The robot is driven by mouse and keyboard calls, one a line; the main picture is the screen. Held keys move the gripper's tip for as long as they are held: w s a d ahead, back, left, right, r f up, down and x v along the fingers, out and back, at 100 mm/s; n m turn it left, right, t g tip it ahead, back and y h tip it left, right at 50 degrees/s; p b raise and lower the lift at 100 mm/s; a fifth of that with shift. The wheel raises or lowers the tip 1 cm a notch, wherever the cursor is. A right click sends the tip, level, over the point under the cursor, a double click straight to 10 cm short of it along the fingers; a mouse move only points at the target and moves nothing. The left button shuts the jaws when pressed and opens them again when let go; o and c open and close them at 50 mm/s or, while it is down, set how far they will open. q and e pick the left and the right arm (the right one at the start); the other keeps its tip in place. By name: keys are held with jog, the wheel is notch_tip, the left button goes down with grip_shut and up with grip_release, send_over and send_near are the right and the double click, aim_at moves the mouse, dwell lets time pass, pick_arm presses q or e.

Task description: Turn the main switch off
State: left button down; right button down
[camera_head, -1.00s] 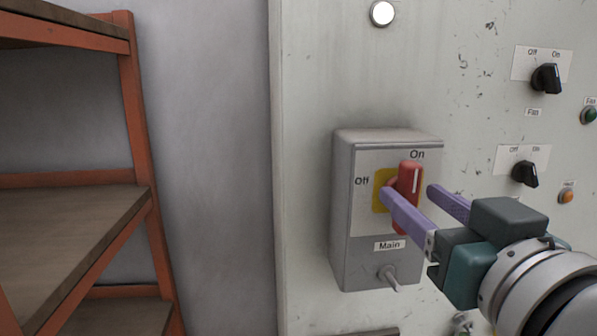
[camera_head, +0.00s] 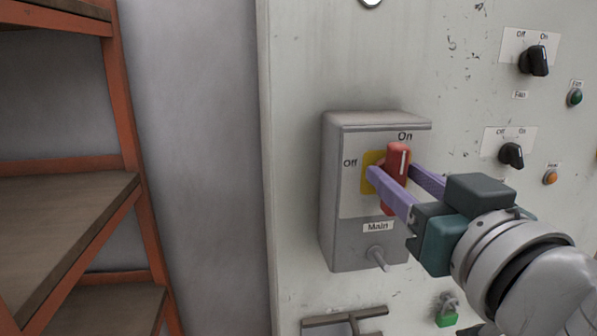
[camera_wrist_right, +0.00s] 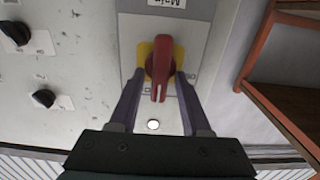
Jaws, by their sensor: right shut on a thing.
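The main switch is a red handle (camera_head: 397,160) on a yellow plate (camera_head: 369,186), set on a grey box (camera_head: 345,235) labelled Main. The handle stands nearly upright with its white mark toward On; Off is to its left. My right gripper (camera_head: 398,176) has its purple fingers on either side of the handle, shut on it. In the right wrist view the red handle (camera_wrist_right: 162,75) sits between the two fingers (camera_wrist_right: 156,90), and the picture is upside down. My left gripper is not in view.
The box is on a pale panel (camera_head: 300,60). Fan (camera_head: 534,61) and another black knob (camera_head: 511,155) sit to the right, with green (camera_head: 574,97) and orange (camera_head: 550,177) lamps. A metal handle (camera_head: 345,318) and green padlock (camera_head: 447,314) are below. An orange-framed shelf (camera_head: 130,120) stands left.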

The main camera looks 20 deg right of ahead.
jog(key=shift+n, duration=0.4)
jog(key=n, duration=0.3)
jog(key=shift+a+n, duration=0.15)
jog(key=shift+n, duration=0.15)
jog(key=n, duration=0.4)
jog(key=shift+a+n, duration=0.15)
jog(key=shift+n, duration=0.15)
jog(key=shift+w+a+f+n+p, duration=0.1)
jog(key=shift+f+n+p, duration=0.1)
jog(key=shift+n, duration=2.05)
jog(key=shift+a+f+n+p, duration=0.1)
jog(key=shift+n+p, duration=0.05)
jog(key=shift+n, duration=2.1)
jog(key=c, duration=0.7)
grip_release()
jog(key=shift+d+f, duration=0.1)
